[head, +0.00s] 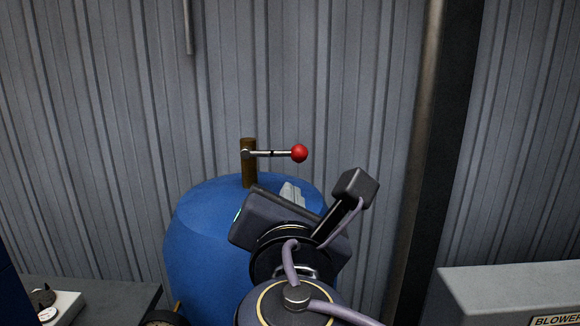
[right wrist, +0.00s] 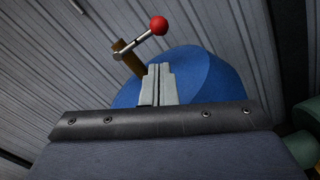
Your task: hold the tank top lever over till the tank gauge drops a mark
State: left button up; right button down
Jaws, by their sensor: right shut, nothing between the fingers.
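The tank (head: 200,240) is a blue rounded drum in the middle of the head view; its top also shows in the right wrist view (right wrist: 205,82). On its top stands a brown post with the lever (head: 270,153), a metal rod with a red ball knob (head: 299,153) pointing right, roughly level. The lever also shows in the right wrist view (right wrist: 138,42). My right gripper (head: 291,192) is shut and empty, in front of the tank top, below and apart from the lever. Its fingers show together in the right wrist view (right wrist: 157,82). A dark round gauge (head: 162,318) is cut off at the bottom edge; its reading is hidden.
A dark upright post (head: 430,170) stands right of the tank. A grey box labelled BLOWER (head: 520,290) is at the lower right. A grey bench (head: 110,295) with a white dial unit (head: 62,306) is at the lower left. A corrugated wall (head: 100,120) closes the back.

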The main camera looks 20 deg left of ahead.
aim_at(293, 158)
jog(key=p+x, duration=0.2)
jog(key=x, duration=0.8)
jog(key=shift+r+p, duration=0.1)
jog(key=shift+p, duration=0.3)
jog(key=shift+d+r+n+p, duration=0.15)
jog(key=shift+n+p, duration=0.15)
jog(key=shift+n, duration=0.1)
jog(key=shift+r, duration=0.15)
jog(key=shift+w+d+r+n+p, duration=0.1)
jog(key=shift+r+n+p, duration=0.5)
jog(key=shift+n+p, duration=0.35)
jog(key=shift+r+p, duration=0.65)
jog(key=shift+r, duration=0.6)
